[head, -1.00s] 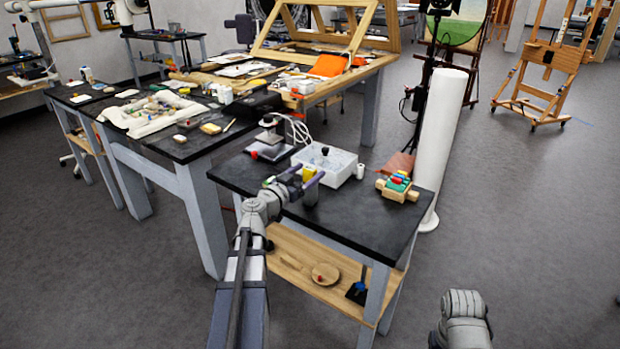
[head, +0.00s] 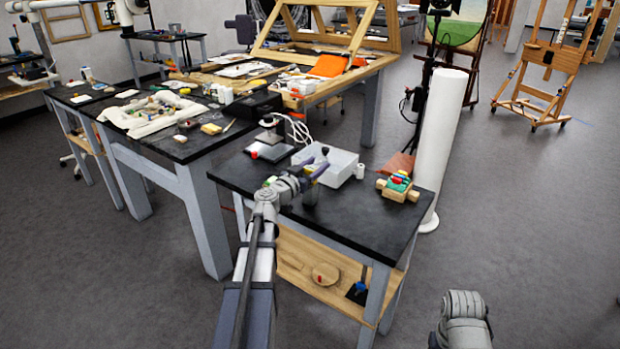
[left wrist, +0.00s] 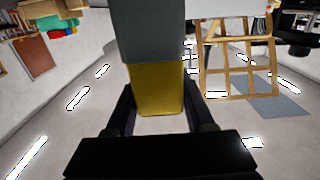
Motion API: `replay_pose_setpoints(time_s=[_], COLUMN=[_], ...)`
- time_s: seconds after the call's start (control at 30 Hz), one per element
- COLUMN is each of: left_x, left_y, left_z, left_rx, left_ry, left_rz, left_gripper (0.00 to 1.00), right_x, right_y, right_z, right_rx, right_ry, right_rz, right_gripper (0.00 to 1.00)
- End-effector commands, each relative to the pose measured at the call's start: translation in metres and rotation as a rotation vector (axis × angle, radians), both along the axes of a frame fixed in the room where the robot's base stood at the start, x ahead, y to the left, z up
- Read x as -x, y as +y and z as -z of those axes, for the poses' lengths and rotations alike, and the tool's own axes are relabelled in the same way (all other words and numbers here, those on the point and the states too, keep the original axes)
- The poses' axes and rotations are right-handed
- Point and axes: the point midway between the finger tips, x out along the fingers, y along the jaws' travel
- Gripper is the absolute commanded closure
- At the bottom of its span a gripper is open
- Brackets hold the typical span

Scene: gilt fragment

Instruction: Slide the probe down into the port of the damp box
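I cannot make out the port. My right arm shows at bottom right, but its gripper is out of view.
A grey-based device (head: 270,145) with a white cable stands behind left of the box. The front of the black tabletop (head: 350,220) is clear.

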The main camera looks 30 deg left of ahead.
Motion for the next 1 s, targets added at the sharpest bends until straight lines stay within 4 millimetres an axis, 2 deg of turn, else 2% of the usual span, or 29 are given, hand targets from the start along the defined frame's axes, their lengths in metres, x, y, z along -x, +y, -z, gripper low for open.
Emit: replay_pose_setpoints(time_s=[0.03, 0.4, 0.47, 0.77, 1.0], left_x=[0.0, 0.0, 0.0, 0.0, 0.0], left_y=[0.0, 0.0, 0.0, 0.0, 0.0], left_z=[0.0, 0.0, 0.0, -0.001, -0.015], left_rx=[0.0, 0.0, 0.0, 0.0, 0.0], left_ry=[0.0, 0.0, 0.0, 0.0, 0.0], left_rz=[0.0, 0.0, 0.0, 0.0, 0.0], left_gripper=[0.53, 0.95, 1.0, 1.0, 1.0], right_x=[0.0, 0.0, 0.0, 0.0, 0.0], right_y=[0.0, 0.0, 0.0, 0.0, 0.0], right_z=[0.0, 0.0, 0.0, -0.001, -0.015], right_rx=[0.0, 0.0, 0.0, 0.0, 0.0], right_ry=[0.0, 0.0, 0.0, 0.0, 0.0], right_rz=[0.0, 0.0, 0.0, 0.0, 0.0], right_gripper=[0.41, 0.41, 0.41, 0.41, 0.41])
